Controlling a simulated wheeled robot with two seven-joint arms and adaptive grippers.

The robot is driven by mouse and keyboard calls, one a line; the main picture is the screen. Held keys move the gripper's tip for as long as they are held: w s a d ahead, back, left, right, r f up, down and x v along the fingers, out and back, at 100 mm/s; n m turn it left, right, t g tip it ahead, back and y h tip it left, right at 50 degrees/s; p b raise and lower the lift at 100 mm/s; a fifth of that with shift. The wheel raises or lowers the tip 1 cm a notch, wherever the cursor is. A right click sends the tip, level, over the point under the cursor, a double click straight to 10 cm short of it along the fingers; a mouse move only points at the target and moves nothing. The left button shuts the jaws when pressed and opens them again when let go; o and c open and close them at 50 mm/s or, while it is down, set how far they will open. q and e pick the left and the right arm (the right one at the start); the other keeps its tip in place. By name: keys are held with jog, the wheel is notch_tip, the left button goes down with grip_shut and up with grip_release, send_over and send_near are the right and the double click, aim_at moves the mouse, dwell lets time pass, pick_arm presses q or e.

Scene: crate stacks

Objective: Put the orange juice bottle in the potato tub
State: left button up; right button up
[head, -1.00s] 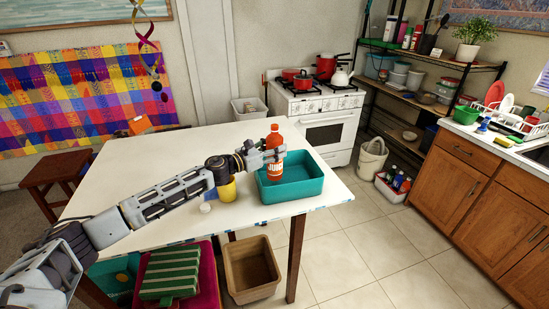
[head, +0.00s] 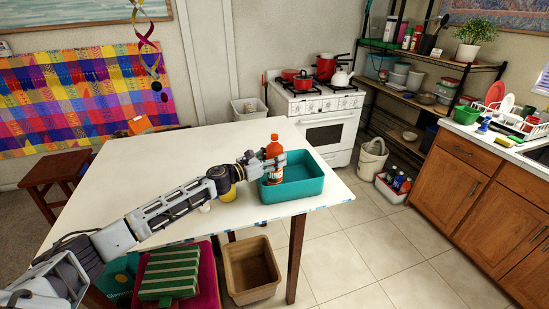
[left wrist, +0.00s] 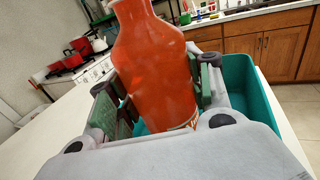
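The orange juice bottle (head: 273,150) is orange-red with a pale label and stands upright at the left end of the teal tub (head: 298,207). Its lower part is inside the tub's outline; I cannot tell whether it touches the floor. No potatoes or tub label show. My left gripper (head: 273,163) has its fingers around the bottle's middle. In the left wrist view the bottle (left wrist: 155,70) fills the space between both finger pads, and the teal tub (left wrist: 262,92) shows behind and to the right. My right gripper is not in view.
The white table (head: 180,150) is otherwise mostly clear. A brown bin (head: 251,290) is on the floor below the front edge. The stove (head: 325,120) stands behind.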

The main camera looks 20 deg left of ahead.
pick_arm(q)
jog(key=o, duration=0.4)
jog(key=shift+o, duration=0.2)
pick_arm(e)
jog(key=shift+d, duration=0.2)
pick_arm(q)
jog(key=shift+r, duration=0.1)
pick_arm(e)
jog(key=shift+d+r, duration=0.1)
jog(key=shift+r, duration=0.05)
pick_arm(q)
jog(key=shift+s, duration=0.1)
jog(key=b+v, duration=0.3)
jog(key=v, duration=0.8)
jog(key=shift+s+a, duration=0.25)
jog(key=shift+a, duration=0.05)
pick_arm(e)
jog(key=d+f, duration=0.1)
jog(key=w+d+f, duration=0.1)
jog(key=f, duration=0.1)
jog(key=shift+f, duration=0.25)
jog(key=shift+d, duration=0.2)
